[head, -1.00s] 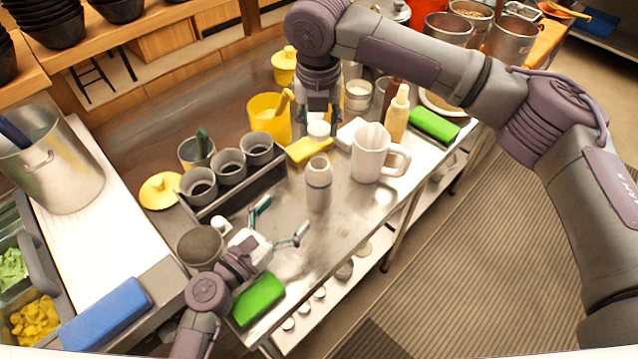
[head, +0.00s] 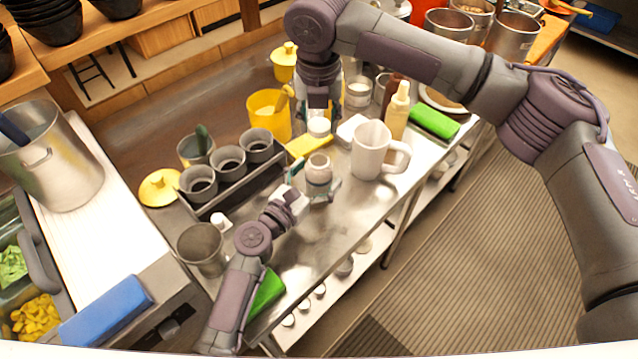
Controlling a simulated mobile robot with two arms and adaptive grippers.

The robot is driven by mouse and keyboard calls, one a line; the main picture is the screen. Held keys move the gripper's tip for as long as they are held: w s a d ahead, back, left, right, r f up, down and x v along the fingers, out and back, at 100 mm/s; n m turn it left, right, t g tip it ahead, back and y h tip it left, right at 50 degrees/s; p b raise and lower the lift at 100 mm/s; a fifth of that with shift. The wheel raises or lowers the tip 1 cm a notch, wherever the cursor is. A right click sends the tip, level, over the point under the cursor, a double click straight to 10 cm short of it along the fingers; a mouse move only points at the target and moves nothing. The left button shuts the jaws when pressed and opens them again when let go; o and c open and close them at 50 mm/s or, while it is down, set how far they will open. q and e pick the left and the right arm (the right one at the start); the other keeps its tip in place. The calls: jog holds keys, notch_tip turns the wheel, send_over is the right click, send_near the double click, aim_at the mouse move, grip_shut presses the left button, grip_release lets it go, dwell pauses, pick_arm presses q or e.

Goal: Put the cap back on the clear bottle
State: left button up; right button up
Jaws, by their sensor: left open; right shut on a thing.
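The clear bottle (head: 319,171) stands upright and uncapped on the steel table, its open mouth facing up. My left gripper (head: 316,190) is open at the bottle's body, with a finger visible on its right side; I cannot tell whether it touches. My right gripper (head: 319,108) points down behind the bottle and is shut on a white cap (head: 319,127). The cap is up and behind the bottle's mouth in the picture, apart from it. The gripper's fingertips partly hide the cap.
A white pitcher (head: 370,150) and a yellow squeeze bottle (head: 398,112) stand to the right. A yellow container (head: 266,117) and a caddy (head: 240,190) of grey cups stand to the left. A metal cup (head: 201,246) and a green sponge (head: 267,292) are near my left arm.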

pick_arm(q)
jog(key=shift+w+d, duration=0.15)
jog(key=shift+w, duration=0.05)
jog(key=c, duration=1.7)
grip_shut()
pick_arm(e)
jog(key=shift+f, duration=2.5)
